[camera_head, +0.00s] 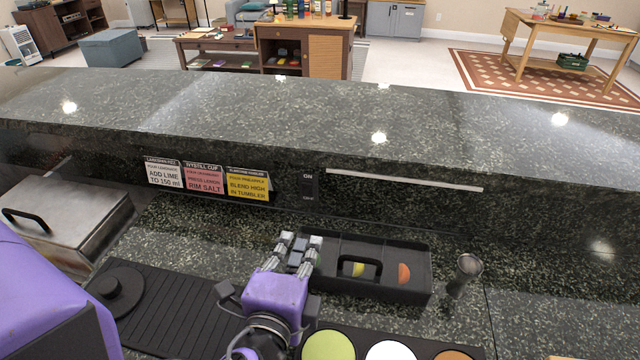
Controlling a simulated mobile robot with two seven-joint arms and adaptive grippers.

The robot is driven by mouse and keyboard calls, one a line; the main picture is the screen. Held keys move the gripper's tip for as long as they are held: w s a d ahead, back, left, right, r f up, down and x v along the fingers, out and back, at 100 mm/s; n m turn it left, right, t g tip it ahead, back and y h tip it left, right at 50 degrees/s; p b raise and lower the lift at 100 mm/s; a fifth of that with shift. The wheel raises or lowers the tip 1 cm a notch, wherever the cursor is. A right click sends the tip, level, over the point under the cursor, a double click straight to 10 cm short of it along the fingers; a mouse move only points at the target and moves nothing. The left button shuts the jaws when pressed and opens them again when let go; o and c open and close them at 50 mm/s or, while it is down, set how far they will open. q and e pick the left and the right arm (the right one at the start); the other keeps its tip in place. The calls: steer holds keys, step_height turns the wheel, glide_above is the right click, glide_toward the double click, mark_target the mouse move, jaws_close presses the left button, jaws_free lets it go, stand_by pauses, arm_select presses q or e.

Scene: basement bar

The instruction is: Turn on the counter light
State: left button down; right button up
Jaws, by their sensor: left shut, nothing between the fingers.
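A dark switch plate (309,186) marked ON at its top is set in the counter's front wall, just right of the recipe cards. A pale light strip (405,180) runs along the wall to the right of the switch; I cannot tell whether it is lit. My left gripper (300,240) is shut and empty, with its fingers pointing up at the wall. It shows below the switch and apart from it, over the left end of a black caddy. My right gripper is not in view.
The black caddy (415,290) with yellow and orange pieces sits under my left fingers. Three recipe cards (204,178) lean on the wall. A lidded metal box (75,222) is at left. Counter at right is clear.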

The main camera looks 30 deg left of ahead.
arm_select(q)
steer(key=shift+s, duration=0.25)
steer(key=shift+w+f, duration=0.1)
steer(key=shift+w, duration=0.15)
steer(key=shift+b+x, duration=0.8)
steer(key=shift+x, duration=0.25)
steer(key=p, duration=0.1)
glide_toward(308, 190)
steer(key=w, duration=0.3)
steer(key=w+d+f, duration=0.1)
steer(key=w, duration=0.1)
steer(key=shift+w+a, duration=0.15)
steer(key=shift+w, duration=0.65)
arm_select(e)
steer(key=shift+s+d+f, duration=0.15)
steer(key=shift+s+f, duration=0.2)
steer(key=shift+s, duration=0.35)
